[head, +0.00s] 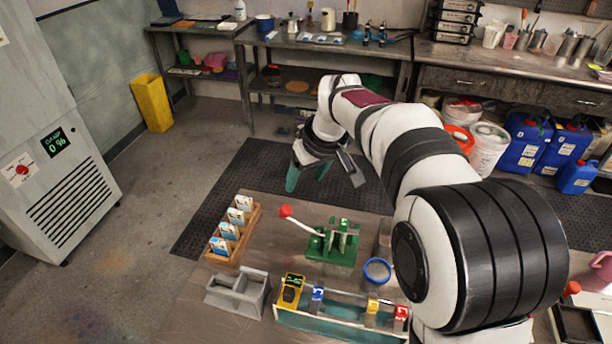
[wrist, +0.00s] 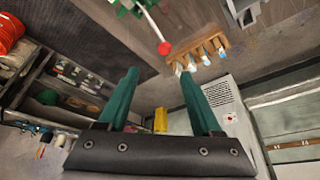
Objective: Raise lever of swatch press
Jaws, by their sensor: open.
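The swatch press (head: 333,246) is green and stands on the table, with a pale lever ending in a red ball knob (head: 285,211). The lever reaches out from the press toward the left; its exact tilt is hard to tell. My gripper (head: 306,180) has teal fingers and is in the air beyond the press, apart from the knob. In the wrist view the fingers of my gripper (wrist: 158,74) are spread with nothing between them. There the red knob (wrist: 164,48) shows above the gap, with the lever running up to the press (wrist: 128,6), cut by the top edge.
A wooden rack (head: 250,216) with several white-and-blue cards stands left of the press. A grey divided tray (head: 238,291), a blue ring (head: 377,270) and a long holder (head: 340,329) with a yellow device (head: 290,290) are nearer. Open space surrounds the knob.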

